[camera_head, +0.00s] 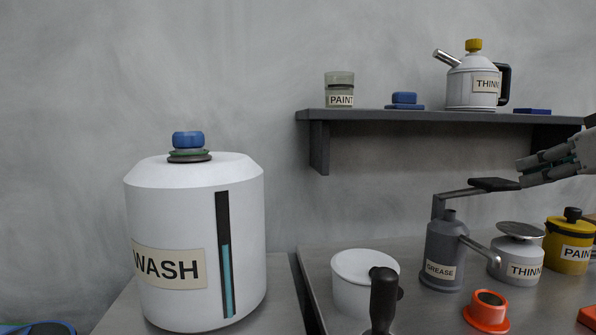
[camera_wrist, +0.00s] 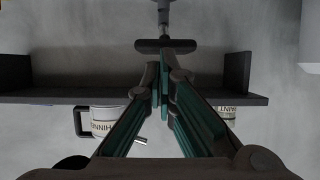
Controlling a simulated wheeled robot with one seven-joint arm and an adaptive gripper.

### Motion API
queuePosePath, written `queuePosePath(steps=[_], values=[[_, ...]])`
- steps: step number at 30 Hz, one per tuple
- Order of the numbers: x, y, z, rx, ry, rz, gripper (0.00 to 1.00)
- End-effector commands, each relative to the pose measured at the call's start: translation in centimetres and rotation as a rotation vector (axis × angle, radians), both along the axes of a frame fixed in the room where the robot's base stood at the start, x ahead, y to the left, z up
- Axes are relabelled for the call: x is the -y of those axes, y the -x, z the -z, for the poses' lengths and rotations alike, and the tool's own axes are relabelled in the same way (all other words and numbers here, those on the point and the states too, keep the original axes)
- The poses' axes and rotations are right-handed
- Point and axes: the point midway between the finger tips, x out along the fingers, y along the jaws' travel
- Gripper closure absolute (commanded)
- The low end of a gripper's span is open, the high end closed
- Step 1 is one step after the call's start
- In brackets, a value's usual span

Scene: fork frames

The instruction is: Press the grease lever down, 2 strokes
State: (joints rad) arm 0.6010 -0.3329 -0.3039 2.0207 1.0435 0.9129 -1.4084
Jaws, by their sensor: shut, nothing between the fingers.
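The grey grease can (camera_head: 443,262), with a GREASE label, stands on the grey worktop at the right of the head view. Its lever arm rises from the can and runs right to a flat black pad (camera_head: 493,184). The lever stands raised, roughly level. My gripper (camera_head: 519,172) is shut and empty, with its fingertips by the pad's right end; I cannot tell whether they touch it. In the wrist view, which looks upside down, the shut fingers (camera_wrist: 162,85) point toward the dark pad (camera_wrist: 165,45). The grease can's spout points down and right.
A shelf (camera_head: 420,116) hangs behind. The WASH tank (camera_head: 200,225) is left.

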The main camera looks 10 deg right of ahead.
Motion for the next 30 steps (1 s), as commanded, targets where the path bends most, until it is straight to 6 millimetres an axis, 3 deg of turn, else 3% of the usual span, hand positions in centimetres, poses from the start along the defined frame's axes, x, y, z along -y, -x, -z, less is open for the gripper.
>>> queuePosePath(steps=[6,12,30], values=[[0.0,4.0,-2.2,0.002,0.001,-0.004,1.0],[0.0,6.0,-3.2,0.001,0.001,-0.005,1.0],[0.1,6.6,-3.3,0.001,-0.001,-0.004,1.0]])
